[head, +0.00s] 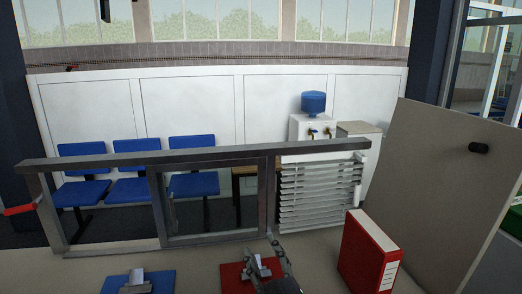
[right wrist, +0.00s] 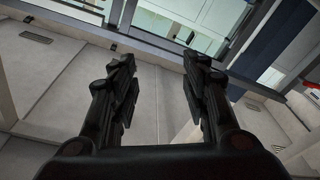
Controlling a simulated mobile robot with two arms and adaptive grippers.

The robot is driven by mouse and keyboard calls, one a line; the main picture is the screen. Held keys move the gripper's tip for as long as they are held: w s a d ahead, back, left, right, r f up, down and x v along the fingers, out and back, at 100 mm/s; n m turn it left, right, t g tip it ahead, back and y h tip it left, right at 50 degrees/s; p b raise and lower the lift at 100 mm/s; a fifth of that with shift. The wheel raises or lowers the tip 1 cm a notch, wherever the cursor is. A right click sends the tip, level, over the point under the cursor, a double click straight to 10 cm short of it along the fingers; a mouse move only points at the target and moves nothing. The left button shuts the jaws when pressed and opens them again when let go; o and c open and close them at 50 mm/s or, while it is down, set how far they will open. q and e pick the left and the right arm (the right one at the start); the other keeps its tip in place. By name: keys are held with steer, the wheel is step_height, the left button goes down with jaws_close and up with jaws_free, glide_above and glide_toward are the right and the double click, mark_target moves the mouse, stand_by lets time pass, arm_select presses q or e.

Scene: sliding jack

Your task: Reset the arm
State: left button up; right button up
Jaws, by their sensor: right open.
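My right gripper (head: 266,256) is at the bottom centre of the head view, over or beside a red pad with a small pale metal piece on it. Its two dark fingers are apart with nothing between them in the right wrist view (right wrist: 160,75). Part of the pad is hidden behind the gripper. My left gripper does not show. I cannot tell any other object that the task names.
A metal sliding-window frame (head: 210,154) stands across the counter, with white slats (head: 305,190) at its right. A red binder (head: 369,252) stands right of my gripper, before a leaning grey panel (head: 430,190). A blue pad (head: 112,284) lies left.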

steer(key=s+d+f+m+g+h, duration=0.35)
steer(key=s+d+f, duration=0.3)
steer(key=f, duration=0.25)
steer(key=s+d+f+m+g+h, duration=0.2)
steer(key=s+d+f+m+g, duration=0.15)
steer(key=s+d+f, duration=0.4)
steer(key=s+d+f+g, duration=0.3)
steer(key=s+f+g, duration=0.1)
steer(key=s, duration=0.5)
steer(key=s+d+f+g, duration=0.3)
steer(key=s+f+g, duration=0.1)
steer(key=s, duration=0.6)
steer(key=s+f+g+b, duration=0.1)
steer(key=s+f+b, duration=0.2)
steer(key=f, duration=2.9)
steer(key=s+d+f+g+b, duration=0.1)
steer(key=s+d+f+b, duration=0.1)
steer(key=s+f, duration=1.3)
steer(key=shift+s+d+f+n, duration=0.4)
steer(key=shift+s, duration=0.05)
